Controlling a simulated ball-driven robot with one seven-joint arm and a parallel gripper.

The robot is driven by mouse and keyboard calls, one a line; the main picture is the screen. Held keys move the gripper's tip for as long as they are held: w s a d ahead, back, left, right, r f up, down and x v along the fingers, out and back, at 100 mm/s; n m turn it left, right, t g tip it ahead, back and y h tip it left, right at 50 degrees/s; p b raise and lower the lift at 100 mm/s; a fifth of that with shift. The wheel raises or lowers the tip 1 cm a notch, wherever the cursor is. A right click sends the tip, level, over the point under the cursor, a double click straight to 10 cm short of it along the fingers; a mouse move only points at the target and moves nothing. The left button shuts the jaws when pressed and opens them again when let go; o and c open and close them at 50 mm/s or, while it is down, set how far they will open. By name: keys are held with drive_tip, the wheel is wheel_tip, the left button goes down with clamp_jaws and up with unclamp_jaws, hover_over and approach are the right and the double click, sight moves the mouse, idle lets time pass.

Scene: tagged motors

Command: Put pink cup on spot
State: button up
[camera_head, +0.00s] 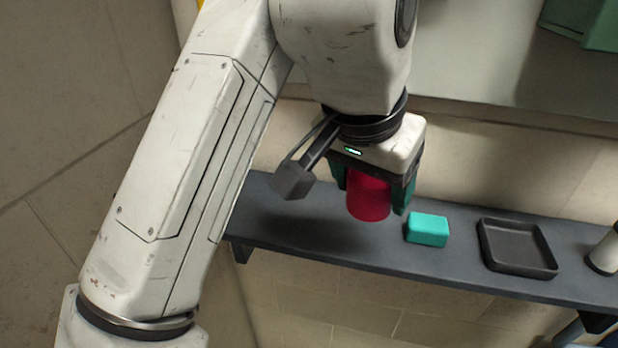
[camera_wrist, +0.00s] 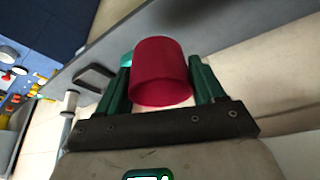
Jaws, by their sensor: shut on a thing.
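The pink cup (camera_head: 368,198) is a deep pink-red cylinder held between the green fingers of my gripper (camera_head: 377,196) in the head view. It appears to be above the dark shelf, with a shadow on the shelf to its left. In the wrist view the cup (camera_wrist: 161,72) sits between both fingers of my gripper (camera_wrist: 161,88), which are shut on it. I cannot make out a marked spot on the shelf in either view.
A dark grey shelf (camera_head: 300,222) runs along the wall. A teal block (camera_head: 428,230) lies right of the cup, then a black square tray (camera_head: 517,248) and a pale cylindrical thing (camera_head: 606,252) at the right edge. The shelf's left part is clear.

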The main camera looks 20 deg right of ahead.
drive_tip(key=w+f, duration=0.2)
drive_tip(key=w, duration=0.2)
drive_tip(key=b, duration=0.4)
approach(338, 216)
drive_tip(key=shift+s+d+f, duration=0.1)
drive_tip(key=shift+d+f, duration=0.1)
drive_tip(key=shift+d, duration=0.3)
drive_tip(key=shift+s+d+f, duration=0.1)
drive_tip(key=shift+d+f, duration=0.15)
drive_tip(key=shift+d, duration=0.25)
drive_tip(key=shift+w+f, duration=0.35)
drive_tip(key=shift+w, duration=0.05)
drive_tip(key=f+b, duration=0.2)
drive_tip(key=w+f+b, duration=0.1)
drive_tip(key=f+b, duration=0.1)
drive_tip(key=shift+r, duration=0.1)
drive_tip(key=shift+s, duration=0.1)
drive_tip(key=o, duration=1)
